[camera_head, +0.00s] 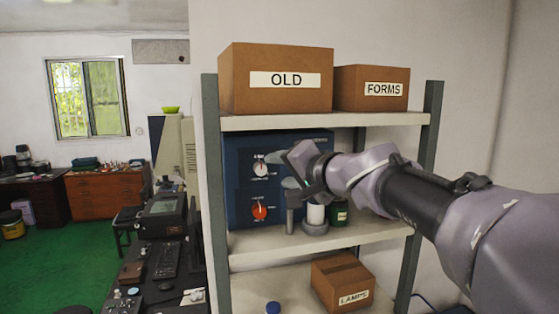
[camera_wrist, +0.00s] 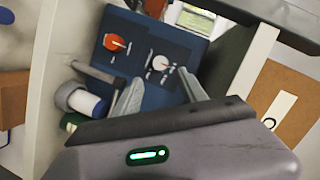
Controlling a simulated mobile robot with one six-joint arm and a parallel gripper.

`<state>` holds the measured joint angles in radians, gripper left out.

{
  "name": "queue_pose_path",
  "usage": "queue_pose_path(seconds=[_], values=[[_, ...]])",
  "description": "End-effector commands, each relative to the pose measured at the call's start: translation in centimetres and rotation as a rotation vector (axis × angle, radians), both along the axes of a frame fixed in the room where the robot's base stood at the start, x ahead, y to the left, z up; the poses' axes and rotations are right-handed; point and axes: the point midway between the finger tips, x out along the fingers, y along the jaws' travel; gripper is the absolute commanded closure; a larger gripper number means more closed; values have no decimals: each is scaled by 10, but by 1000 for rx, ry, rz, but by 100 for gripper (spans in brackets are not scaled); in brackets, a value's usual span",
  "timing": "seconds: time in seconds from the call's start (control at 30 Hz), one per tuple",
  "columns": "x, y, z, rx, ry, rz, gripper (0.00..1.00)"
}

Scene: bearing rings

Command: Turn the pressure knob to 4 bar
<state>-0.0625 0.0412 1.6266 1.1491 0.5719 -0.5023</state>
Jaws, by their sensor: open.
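A blue panel box (camera_head: 238,190) stands on the middle shelf, and it fills the upper middle of the wrist view (camera_wrist: 180,95). A pale round knob (camera_head: 261,169) is on its upper part; it also shows in the wrist view (camera_wrist: 160,63). A red knob (camera_head: 260,209) sits below it, and also shows in the wrist view (camera_wrist: 115,43). Their labels and scale marks are too small to read. My gripper (camera_head: 279,170) is open and empty in front of the panel. In the wrist view its fingers (camera_wrist: 161,90) point toward the pale knob, apparently apart from it.
A white cylinder on a grey base (camera_head: 316,214) and a dark green can (camera_head: 339,212) stand right of the knobs, under my wrist. The upper shelf board (camera_head: 325,122) is above my gripper. A box marked LAMPS (camera_head: 342,283) sits on the lower shelf.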

Motion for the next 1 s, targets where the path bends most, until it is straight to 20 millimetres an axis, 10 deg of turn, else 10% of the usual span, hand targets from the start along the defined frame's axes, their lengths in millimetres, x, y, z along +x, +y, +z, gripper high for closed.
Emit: queue_pose_path(seconds=[0.3, 0.67, 1.0], values=[[60, 37, -14, -1, 1, 1, 50], [69, 42, -17, -1, -1, 0, 50], [69, 42, -18, -1, -1, 0, 100]])
